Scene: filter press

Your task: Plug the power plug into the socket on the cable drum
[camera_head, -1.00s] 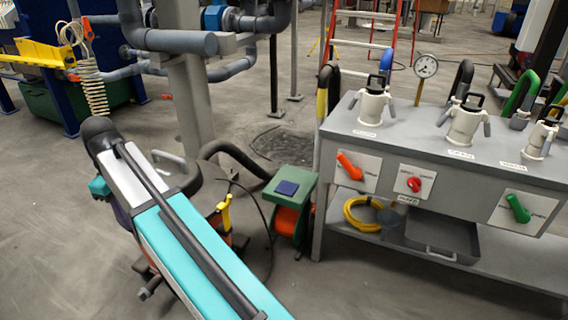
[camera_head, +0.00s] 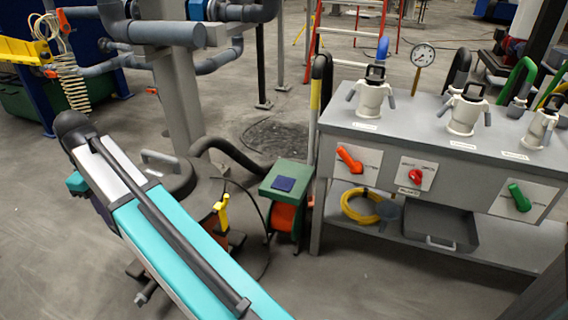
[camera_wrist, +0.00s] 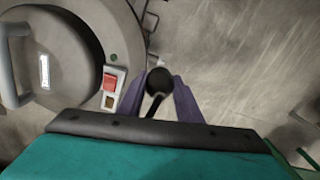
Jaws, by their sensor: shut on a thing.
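In the wrist view, my gripper's two purple fingers (camera_wrist: 160,92) are closed around a dark, round-ended object, which appears to be the power plug (camera_wrist: 158,82). A dark cable runs from it toward the wrist. In the head view my gripper is hidden by my own arm. The cable drum (camera_head: 287,218) stands on the floor left of the grey bench, with a green frame and an orange reel. A dark blue square, which looks like the socket cover (camera_head: 284,184), is on its green top. The drum is not clearly in the wrist view; the plug is apart from it.
A round grey machine (camera_wrist: 122,30) with a red switch (camera_wrist: 110,83) is close left of my gripper; its black hose (camera_head: 235,152) arches toward the drum. A thin black cable (camera_head: 267,240) loops on the floor. The bench (camera_head: 330,165) stands right of the drum.

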